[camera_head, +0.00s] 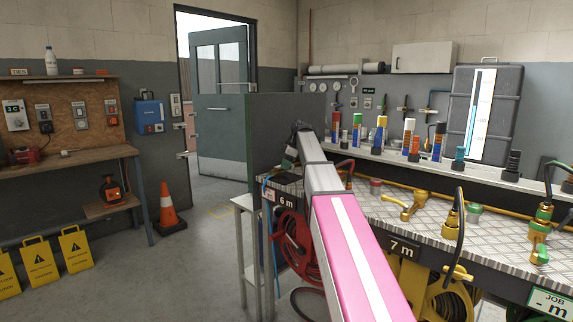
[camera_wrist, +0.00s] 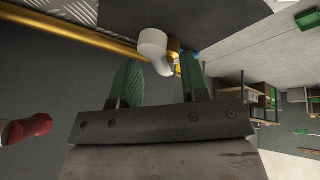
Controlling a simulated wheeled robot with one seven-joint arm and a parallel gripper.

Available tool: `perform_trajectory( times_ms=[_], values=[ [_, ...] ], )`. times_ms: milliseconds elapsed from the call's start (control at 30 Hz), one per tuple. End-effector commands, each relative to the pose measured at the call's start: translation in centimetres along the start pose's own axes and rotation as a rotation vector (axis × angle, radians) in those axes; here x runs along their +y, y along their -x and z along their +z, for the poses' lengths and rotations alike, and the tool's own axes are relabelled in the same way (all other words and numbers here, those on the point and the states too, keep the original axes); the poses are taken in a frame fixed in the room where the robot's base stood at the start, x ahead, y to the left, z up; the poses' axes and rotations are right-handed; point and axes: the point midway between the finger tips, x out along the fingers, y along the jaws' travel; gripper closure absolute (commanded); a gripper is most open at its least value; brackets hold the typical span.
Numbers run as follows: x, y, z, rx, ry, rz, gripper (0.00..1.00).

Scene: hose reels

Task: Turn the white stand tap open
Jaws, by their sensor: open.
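In the wrist view, a white rounded part (camera_wrist: 153,43) on a brass fitting (camera_wrist: 174,48) looks like the white stand tap. It lies just beyond my gripper (camera_wrist: 163,68), roughly in line with the gap between its two green fingers. The fingers are apart with nothing clearly held between them. I cannot tell whether the white part touches a finger. In the head view, my arm reaches away to the far end of the bench, with my gripper (camera_head: 289,161) small and dark there. I cannot make out the white tap in that view.
A brass pipe (camera_wrist: 75,30) runs up to the fitting. A red-tipped part (camera_wrist: 27,128) shows at left. The tread-plate bench (camera_head: 390,213) carries a brass tap (camera_head: 407,204) and a green-brass fitting (camera_head: 541,235). A red hose reel (camera_head: 298,250) hangs below the 6 m sign.

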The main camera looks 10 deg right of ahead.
Motion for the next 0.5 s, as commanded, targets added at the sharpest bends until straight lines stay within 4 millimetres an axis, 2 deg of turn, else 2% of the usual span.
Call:
perform_trajectory(
  times_ms=[167,500],
  values=[
    [0.0,1.8,0.0,0.0,0.0,0.001,0.59],
    [0.0,8.0,0.0,0.001,0.0,0.002,0.59]
  ],
)
